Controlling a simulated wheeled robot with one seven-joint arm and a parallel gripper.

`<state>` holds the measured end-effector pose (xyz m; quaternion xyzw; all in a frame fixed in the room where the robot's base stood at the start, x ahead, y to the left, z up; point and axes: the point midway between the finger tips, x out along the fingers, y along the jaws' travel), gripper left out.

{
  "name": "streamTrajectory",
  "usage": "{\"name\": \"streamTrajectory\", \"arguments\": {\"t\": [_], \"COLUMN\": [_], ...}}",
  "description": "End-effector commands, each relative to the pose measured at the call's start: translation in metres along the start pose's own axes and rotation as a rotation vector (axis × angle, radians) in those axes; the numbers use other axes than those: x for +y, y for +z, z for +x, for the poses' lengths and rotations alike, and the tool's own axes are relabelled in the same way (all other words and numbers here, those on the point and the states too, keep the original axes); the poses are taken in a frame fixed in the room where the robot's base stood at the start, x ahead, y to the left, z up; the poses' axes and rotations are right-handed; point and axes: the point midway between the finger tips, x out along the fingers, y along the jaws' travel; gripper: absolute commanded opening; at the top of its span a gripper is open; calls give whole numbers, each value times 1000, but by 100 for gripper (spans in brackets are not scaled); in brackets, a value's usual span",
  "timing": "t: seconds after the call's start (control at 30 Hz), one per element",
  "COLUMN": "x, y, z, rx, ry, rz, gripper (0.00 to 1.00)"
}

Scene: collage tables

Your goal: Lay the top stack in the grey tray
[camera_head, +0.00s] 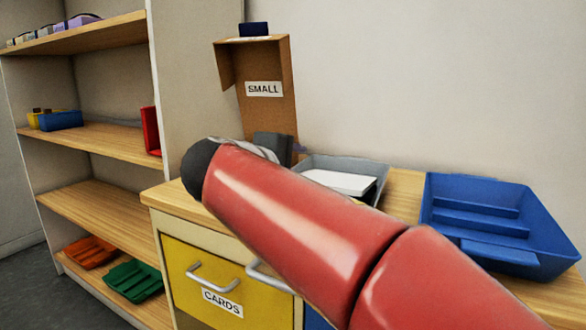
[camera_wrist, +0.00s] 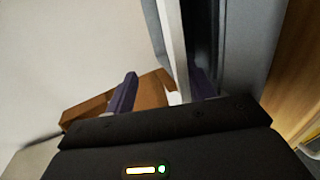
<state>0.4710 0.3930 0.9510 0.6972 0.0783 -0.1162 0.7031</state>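The grey tray (camera_head: 371,166) stands on the wooden tabletop against the wall in the head view. A flat white stack (camera_head: 340,181) lies in it, partly hidden by my red arm. My gripper (camera_head: 292,150) is mostly hidden behind my arm, beside the tray's left end and in front of the cardboard holder. In the wrist view, my gripper (camera_wrist: 165,92) has its two purple fingers apart. Brown cardboard and a small white patch show between them, and a pale upright edge (camera_wrist: 172,45) runs close to the right finger. I see nothing clamped between the fingers.
A tall cardboard holder (camera_head: 277,110) marked SMALL stands at the back, with a dark blue piece (camera_head: 267,29) at its top. A blue stepped tray (camera_head: 550,220) stands at the right. A yellow CARDS drawer (camera_head: 180,260) is shut below. Wooden shelves (camera_head: 95,140) stand left.

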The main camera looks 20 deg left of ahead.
Motion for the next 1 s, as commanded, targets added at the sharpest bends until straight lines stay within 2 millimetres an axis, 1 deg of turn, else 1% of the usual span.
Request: {"name": "streamTrajectory", "arguments": {"t": [0.03, 0.17, 0.73, 0.83, 1.0], "x": [-4, -4, 0, 0, -1], "y": [0, 0, 4, 5, 5], "z": [2, -2, -80, -87, -90], "rx": [-3, -2, 2, 0, -1], "ry": [-5, -5, -1, -1, -1], "rz": [-4, -4, -2, -1, -1], "gripper": [54, 54, 54, 54, 54]}}
